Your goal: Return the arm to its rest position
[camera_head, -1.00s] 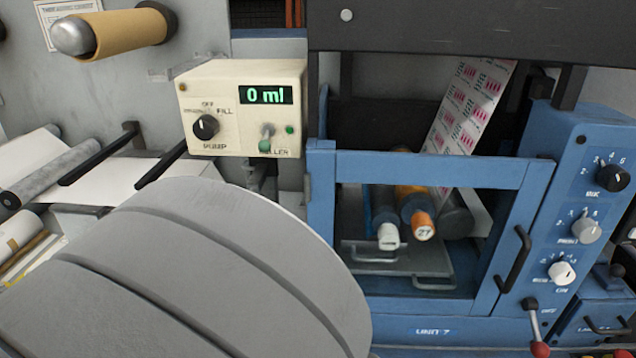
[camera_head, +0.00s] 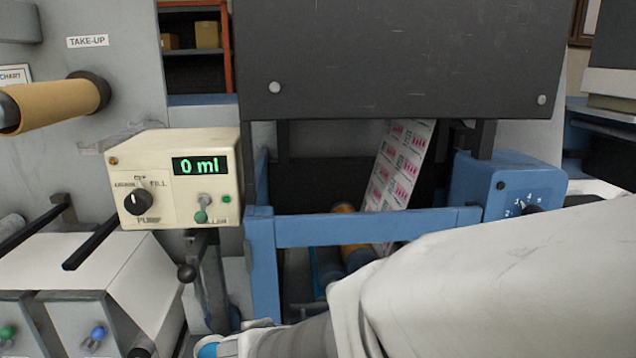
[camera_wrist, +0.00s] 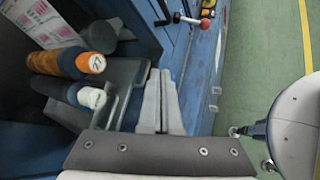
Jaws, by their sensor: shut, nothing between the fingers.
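My gripper (camera_wrist: 160,100) shows in the wrist view with its two fingers together and nothing between them. It is beside the blue machine frame (camera_wrist: 185,45), close to a grey tray with handles. I cannot tell whether it touches anything. In the head view my pale arm crosses the lower right and hides much of the blue frame (camera_head: 360,229). The gripper's fingers do not show there.
An orange roller (camera_wrist: 50,63) and a white-ended roller (camera_wrist: 92,98) lie left of the fingers. A red-knobbed lever (camera_wrist: 205,24) stands ahead. A cream pump box (camera_head: 180,178) reads 0 ml.

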